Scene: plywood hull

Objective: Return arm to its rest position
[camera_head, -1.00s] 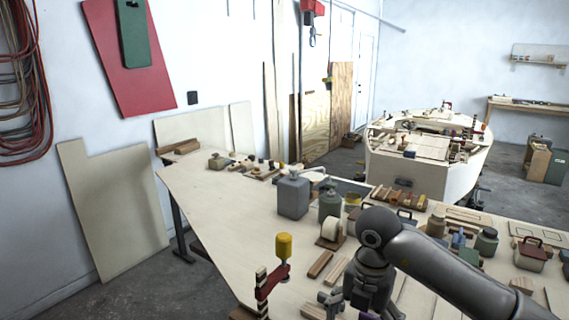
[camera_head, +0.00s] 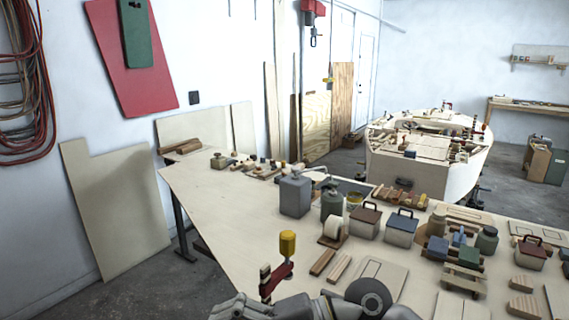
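My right arm lies low along the bottom edge of the head view, with a dark round joint at its right. My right gripper (camera_head: 228,307) is at the bottom, left of that joint and partly cut off by the frame edge. Its fingers are too small and cropped to tell open from shut, and no held object shows. It is just in front of and below a red clamp with a yellow handle (camera_head: 287,244) at the workbench's near edge. My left gripper is not in view.
The long workbench (camera_head: 225,205) holds a grey canister (camera_head: 295,195), a tape roll (camera_head: 333,230), lidded boxes (camera_head: 402,228), jars and wood strips (camera_head: 322,262). A plywood boat hull (camera_head: 425,170) stands behind. Bare bench top lies at the left middle.

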